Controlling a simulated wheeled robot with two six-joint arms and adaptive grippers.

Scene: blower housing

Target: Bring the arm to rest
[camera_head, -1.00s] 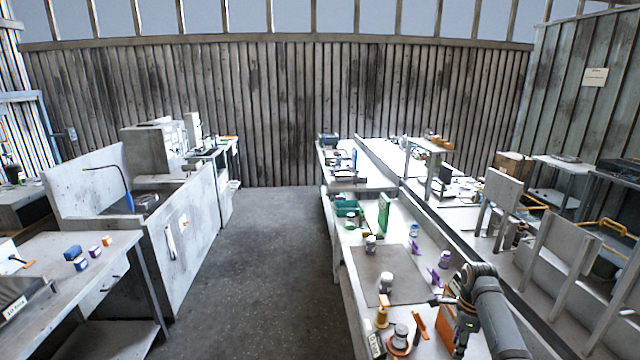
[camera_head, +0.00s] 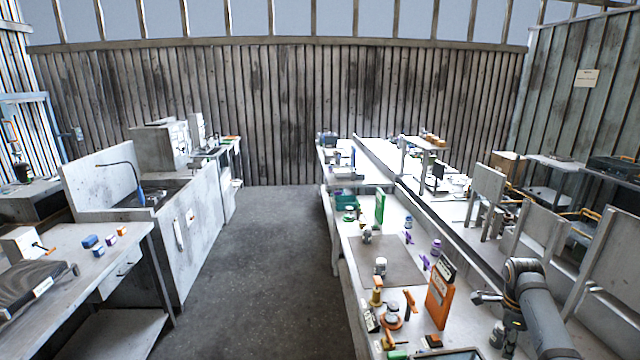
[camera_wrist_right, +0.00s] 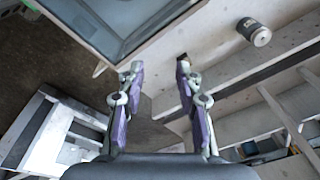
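My right arm (camera_head: 540,310) comes in from the bottom right of the head view, bent at the elbow above the workbench. Its gripper (camera_head: 508,350) hangs low near the bench's near end, small and partly hidden by the arm. In the right wrist view the two purple-grey fingers (camera_wrist_right: 157,70) stand apart with nothing between them. Dark floor and part of the bench lie behind them. My left gripper is in neither view.
A dark-framed tray (camera_wrist_right: 130,28) and a canister (camera_wrist_right: 254,32) show in the wrist view. White chair-like panels (camera_head: 540,228) stand right. The aisle floor (camera_head: 260,250) is clear.

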